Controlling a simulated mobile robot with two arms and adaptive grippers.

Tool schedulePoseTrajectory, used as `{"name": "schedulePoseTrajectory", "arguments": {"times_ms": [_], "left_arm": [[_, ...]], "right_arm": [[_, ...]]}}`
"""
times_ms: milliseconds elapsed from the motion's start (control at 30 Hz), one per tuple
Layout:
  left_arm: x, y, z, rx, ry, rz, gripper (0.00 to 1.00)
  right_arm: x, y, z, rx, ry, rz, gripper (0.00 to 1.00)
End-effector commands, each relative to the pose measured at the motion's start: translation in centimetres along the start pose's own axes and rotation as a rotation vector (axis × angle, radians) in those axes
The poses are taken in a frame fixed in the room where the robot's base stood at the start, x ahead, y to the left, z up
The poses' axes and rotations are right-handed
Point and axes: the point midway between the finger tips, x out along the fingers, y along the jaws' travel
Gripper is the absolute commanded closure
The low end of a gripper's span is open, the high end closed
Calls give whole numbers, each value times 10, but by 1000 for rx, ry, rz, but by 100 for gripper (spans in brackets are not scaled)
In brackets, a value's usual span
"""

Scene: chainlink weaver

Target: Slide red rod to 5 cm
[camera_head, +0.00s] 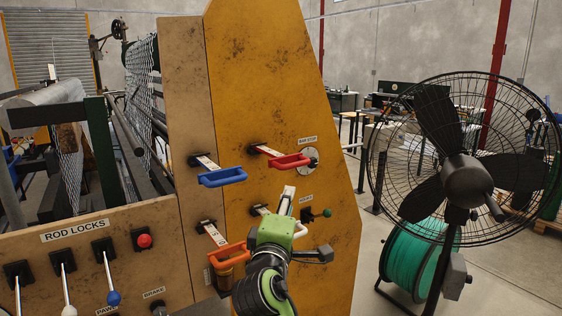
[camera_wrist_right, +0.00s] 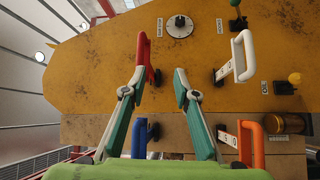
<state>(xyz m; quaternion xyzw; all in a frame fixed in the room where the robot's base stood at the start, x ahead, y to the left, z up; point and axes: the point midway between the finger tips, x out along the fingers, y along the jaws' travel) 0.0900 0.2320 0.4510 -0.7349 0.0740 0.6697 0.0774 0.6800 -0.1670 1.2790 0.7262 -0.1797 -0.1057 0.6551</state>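The red handle (camera_head: 290,161) sits on the end of the red rod, which projects from a dark mount on the yellow panel, beside a round dial. My right gripper (camera_head: 287,198) is below the red handle in the head view, pointing up. In the right wrist view, my right gripper (camera_wrist_right: 160,74) is open with its fingers spread and nothing held. The red handle (camera_wrist_right: 143,52) stands at its left fingertip, which overlaps the handle's lower part. I cannot tell whether they touch. Any scale markings on the rod are too small to read. My left gripper is out of view.
A blue handle (camera_head: 222,178) is left of the red one, and an orange handle (camera_head: 230,254) is lower left. A white handle (camera_wrist_right: 243,55) is to the right in the wrist view. A green-knobbed lever (camera_head: 327,213) and a large fan (camera_head: 465,180) stand to the right.

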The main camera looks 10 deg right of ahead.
Motion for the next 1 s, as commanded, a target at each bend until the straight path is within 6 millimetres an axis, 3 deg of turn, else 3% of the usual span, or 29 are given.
{"name": "schedulePoseTrajectory", "arguments": {"times_ms": [33,167,367,700,1000], "left_arm": [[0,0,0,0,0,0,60],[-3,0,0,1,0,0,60],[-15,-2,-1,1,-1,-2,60],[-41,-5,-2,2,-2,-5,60],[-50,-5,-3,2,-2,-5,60]], "right_arm": [[-3,18,3,4,-12,26,72],[-4,36,8,2,-30,52,72],[24,40,9,0,-31,52,72],[96,43,10,0,-30,50,72],[128,42,11,3,-28,50,72]]}}
